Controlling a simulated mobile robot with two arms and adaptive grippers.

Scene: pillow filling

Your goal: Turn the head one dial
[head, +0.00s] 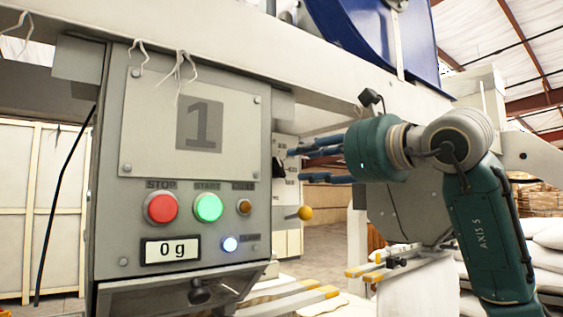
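The grey head one panel (198,185) bears a large "1" plate and faces me at the left. Below the plate are a red STOP button (162,207), a green START button (208,207) and a small orange-brown knob (244,206), whose label is too small to read. A display reading 0 g (171,250) and a lit blue button (230,244) sit lower. My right gripper (291,166) comes in from the right, its fingers apart and apparently empty. It appears right of the panel and above the knob, not visibly touching either. My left gripper is out of view.
A lever with a yellow ball (305,213) sticks out right of the panel. Yellow-tipped bars (363,270) lie below my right arm. White sacks (540,255) are stacked at the right. A pale beam (250,50) crosses above.

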